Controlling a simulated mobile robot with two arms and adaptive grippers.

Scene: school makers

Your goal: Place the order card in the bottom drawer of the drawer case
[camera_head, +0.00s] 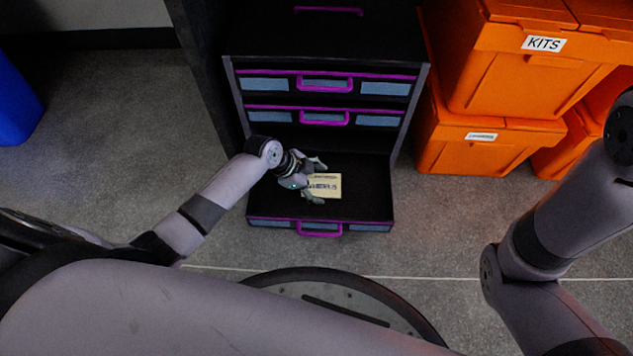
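The drawer case (318,92) is black with purple handles. Its bottom drawer (370,200) is pulled out, with a dark, otherwise bare inside. The order card (325,187) is a small cream card with dark print, seen over the drawer floor. My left gripper (320,181) is over the drawer at the card's left edge, its fingers spread apart. It hides part of the card's left side. I cannot tell whether the card touches the drawer floor or a finger. My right gripper is out of the frame; only its arm shows at the right.
Orange bins, one labelled KITS (543,43), are stacked right of the case. A blue container (14,105) stands at the far left. The upper drawers (325,84) are shut. Grey floor (130,130) is clear to the left of the case.

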